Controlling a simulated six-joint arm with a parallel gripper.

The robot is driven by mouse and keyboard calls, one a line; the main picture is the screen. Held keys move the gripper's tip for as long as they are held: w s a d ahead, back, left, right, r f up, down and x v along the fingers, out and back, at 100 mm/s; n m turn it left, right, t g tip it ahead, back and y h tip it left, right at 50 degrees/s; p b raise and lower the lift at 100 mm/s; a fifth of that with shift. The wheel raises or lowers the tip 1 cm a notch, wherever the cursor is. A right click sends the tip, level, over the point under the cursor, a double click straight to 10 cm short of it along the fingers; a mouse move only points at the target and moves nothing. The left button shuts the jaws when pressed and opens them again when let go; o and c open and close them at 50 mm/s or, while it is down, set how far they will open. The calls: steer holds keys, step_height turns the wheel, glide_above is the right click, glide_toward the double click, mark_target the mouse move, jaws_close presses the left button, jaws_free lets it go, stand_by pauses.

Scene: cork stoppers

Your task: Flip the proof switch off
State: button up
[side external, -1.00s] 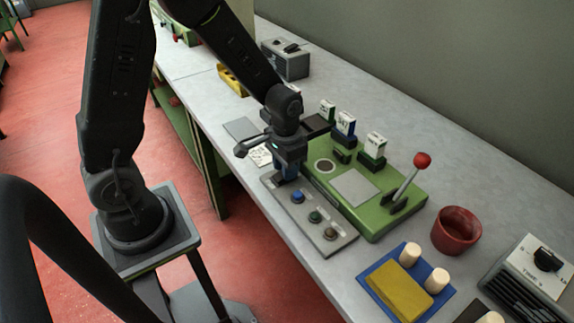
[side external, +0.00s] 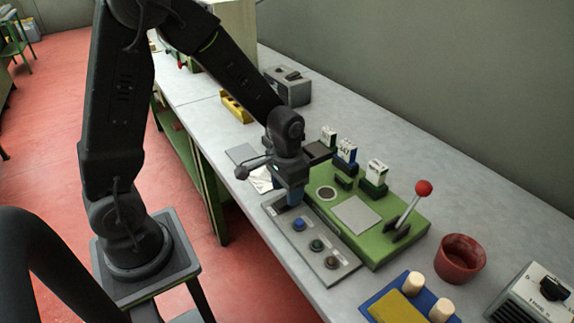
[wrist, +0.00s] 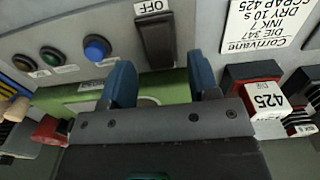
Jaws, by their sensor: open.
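The black rocker switch (wrist: 155,40) is on a grey control strip (side external: 327,262), with an "OFF" label at its upper end in the wrist view. No other label for it is legible, and which way it is tilted is hard to tell. My gripper (wrist: 160,80) is open, its two blue fingers apart and empty. In the wrist view the rocker lies in line with the gap between the fingertips. Contact cannot be seen.
Blue (side external: 299,223), green (side external: 316,245) and brown (side external: 332,263) buttons sit beside the switch. The green machine (side external: 385,235) with a red-knobbed lever (side external: 423,187) adjoins the strip. Labelled blocks (side external: 376,173), a red pot (side external: 458,258) and a note card (wrist: 270,22) stand nearby.

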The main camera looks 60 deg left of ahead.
step_height(320, 180, up, 12)
steer(key=shift+r, duration=0.2)
steer(key=shift+s, duration=0.1)
steer(key=s+d+r+t, duration=0.3)
steer(key=s+r+t, duration=0.2)
steer(key=s, duration=0.8)
step_height(320, 180, up, 2)
steer(key=shift+t, duration=0.3)
